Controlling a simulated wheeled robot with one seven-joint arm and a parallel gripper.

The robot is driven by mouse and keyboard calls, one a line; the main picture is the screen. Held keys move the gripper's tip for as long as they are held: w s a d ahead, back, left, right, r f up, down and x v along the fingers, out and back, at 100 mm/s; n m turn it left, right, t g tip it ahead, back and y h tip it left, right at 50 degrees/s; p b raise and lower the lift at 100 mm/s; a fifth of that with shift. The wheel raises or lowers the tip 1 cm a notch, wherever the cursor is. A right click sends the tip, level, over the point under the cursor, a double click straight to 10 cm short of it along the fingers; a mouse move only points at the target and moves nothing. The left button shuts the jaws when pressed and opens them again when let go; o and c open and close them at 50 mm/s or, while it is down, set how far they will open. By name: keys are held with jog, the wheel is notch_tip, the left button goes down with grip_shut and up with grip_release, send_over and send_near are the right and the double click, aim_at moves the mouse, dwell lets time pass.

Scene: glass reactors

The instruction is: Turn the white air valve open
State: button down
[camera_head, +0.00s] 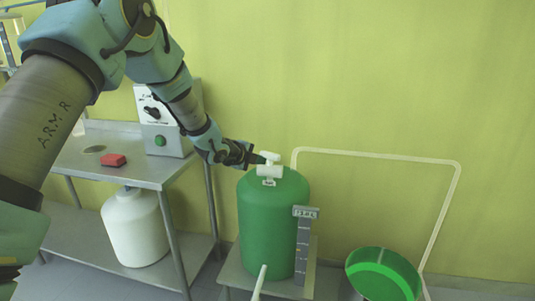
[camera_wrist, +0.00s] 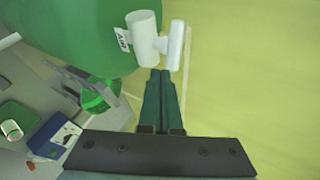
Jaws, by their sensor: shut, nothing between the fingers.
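The white air valve (camera_head: 269,171) sits on top of the green tank (camera_head: 272,220). In the wrist view the valve (camera_wrist: 146,38) shows as a thick white body with a smaller white handle (camera_wrist: 175,45) at its right, and a tag reading "Air" (camera_wrist: 122,39) beside it. My gripper (camera_head: 262,158) comes in from the left at the height of the valve's top. In the wrist view my gripper (camera_wrist: 161,75) is shut and empty, its fingertips just below the valve and its handle. I cannot tell whether the fingertips touch them.
A steel table (camera_head: 125,165) with a control box (camera_head: 168,120) and a red object (camera_head: 113,160) stands left. A white container (camera_head: 137,227) is under it. A level gauge (camera_head: 304,240) stands at the tank's right, near a green round vessel (camera_head: 383,277). A pale pipe (camera_head: 380,156) runs along the wall.

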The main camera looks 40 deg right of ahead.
aim_at(274, 158)
jog(key=shift+w+d+f+p, duration=0.15)
jog(key=shift+d+p, duration=0.1)
jog(key=shift+d, duration=0.5)
jog(key=shift+w+d+r+p, duration=0.1)
jog(key=shift+d+p, duration=0.2)
jog(key=shift+d, duration=0.45)
jog(key=shift+w+d+f+p, duration=0.15)
jog(key=shift+d+p, duration=0.1)
jog(key=shift+d, duration=0.5)
